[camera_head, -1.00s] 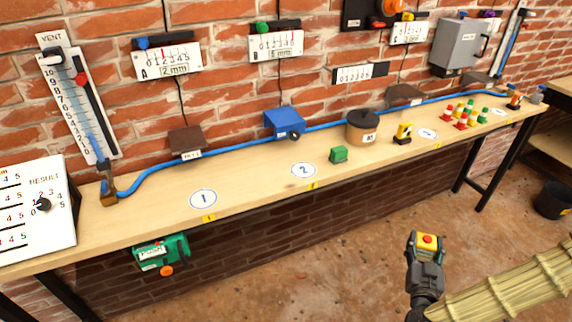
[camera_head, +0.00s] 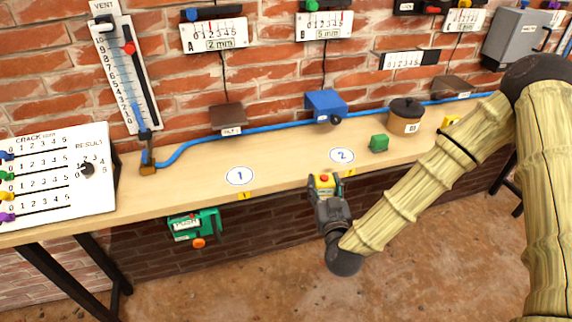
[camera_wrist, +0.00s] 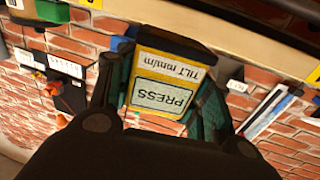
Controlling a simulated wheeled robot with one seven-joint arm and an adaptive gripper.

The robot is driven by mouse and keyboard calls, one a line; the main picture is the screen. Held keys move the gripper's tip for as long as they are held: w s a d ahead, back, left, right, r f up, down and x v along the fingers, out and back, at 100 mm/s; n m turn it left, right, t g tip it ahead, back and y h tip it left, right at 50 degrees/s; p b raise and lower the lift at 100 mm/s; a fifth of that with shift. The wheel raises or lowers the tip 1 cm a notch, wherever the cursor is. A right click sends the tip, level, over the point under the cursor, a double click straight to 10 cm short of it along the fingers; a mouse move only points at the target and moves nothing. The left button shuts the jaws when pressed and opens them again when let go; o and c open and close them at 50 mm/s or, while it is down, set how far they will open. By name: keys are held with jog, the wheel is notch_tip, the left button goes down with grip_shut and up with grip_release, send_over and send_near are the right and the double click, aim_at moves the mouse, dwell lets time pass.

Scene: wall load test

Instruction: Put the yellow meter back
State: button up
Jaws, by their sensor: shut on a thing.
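The yellow meter (camera_head: 325,185) has a red button on top. My gripper (camera_head: 323,193) is shut on it and holds it at the bench's front edge, below the disc marked 2 (camera_head: 341,156). I cannot tell whether the meter touches the edge. In the wrist view the meter (camera_wrist: 165,80) sits between the two fingers, its face reading TILT mm/m and PRESS upside down.
A green meter (camera_head: 193,226) hangs under the bench's (camera_head: 290,170) front edge, left of my gripper. The surface around disc 1 (camera_head: 239,176) is clear.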

jog(key=s+a+r+n+y+b, duration=0.1)
jog(key=a+r+y, duration=0.15)
jog(key=a, duration=0.35)
jog(key=a+r+n+y+b, duration=0.1)
jog(key=a+r, duration=0.3)
jog(key=a, duration=0.2)
jog(key=shift+g, duration=0.4)
jog(key=w+d+p, duration=0.1)
jog(key=w, duration=0.4)
jog(key=w+d+f+p, duration=0.1)
jog(key=w, duration=0.4)
jog(key=w+d+f+p, duration=0.1)
jog(key=w+p, duration=0.1)
jog(key=w, duration=0.3)
jog(key=shift+f+p, duration=0.5)
jog(key=shift+f, duration=1.15)
jog(key=shift+f, duration=0.1)
jog(key=shift+f, duration=0.15)
jog(key=o, duration=1.4)
jog(key=shift+s+r+n, duration=0.1)
jog(key=shift+r+n, duration=0.1)
jog(key=shift+n, duration=0.1)
